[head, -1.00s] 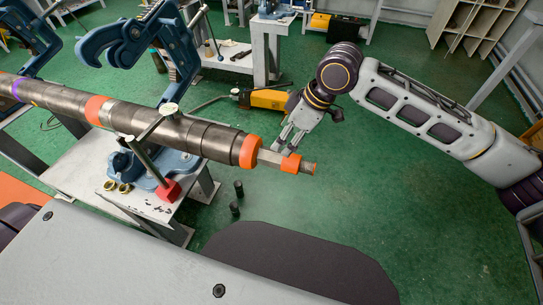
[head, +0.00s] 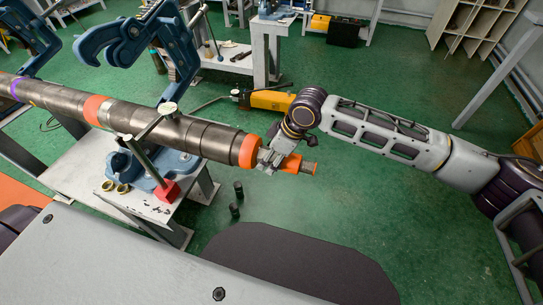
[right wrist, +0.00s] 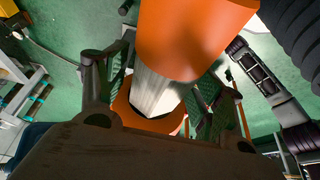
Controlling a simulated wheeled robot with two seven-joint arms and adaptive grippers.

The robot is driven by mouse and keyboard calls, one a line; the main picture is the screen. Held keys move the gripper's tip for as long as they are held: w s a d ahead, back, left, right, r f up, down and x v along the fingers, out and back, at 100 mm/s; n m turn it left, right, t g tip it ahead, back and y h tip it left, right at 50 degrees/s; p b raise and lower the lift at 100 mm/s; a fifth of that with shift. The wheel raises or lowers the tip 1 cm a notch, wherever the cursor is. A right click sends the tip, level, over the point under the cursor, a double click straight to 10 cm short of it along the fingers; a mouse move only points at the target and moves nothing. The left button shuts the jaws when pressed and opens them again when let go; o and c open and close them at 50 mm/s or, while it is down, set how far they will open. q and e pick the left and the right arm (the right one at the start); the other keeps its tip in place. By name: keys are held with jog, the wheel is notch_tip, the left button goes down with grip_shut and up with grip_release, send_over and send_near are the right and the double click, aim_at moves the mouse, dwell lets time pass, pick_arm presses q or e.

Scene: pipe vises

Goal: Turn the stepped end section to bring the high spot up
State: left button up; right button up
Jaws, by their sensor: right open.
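The long dark stepped pipe (head: 200,138) runs from the left edge to the middle in the head view. Its right end carries a large orange ring (head: 249,152), a thin bare metal section and a smaller orange end piece (head: 300,167). My right gripper (head: 272,158) is at the thin section between the two orange parts. In the right wrist view its open fingers (right wrist: 160,92) stand on either side of the pale metal section (right wrist: 152,88), with an orange part (right wrist: 190,35) close in front. Contact cannot be told. A high spot cannot be made out. My left gripper is out of view.
A blue vise (head: 150,170) on a grey bench supports the pipe, with a red block (head: 166,190) at its front. A yellow tool (head: 268,100) lies behind. The floor right of the pipe end is mostly clear.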

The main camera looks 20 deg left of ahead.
jog(key=shift+f, duration=0.15)
jog(key=c, duration=1)
jog(key=shift+t, duration=0.3)
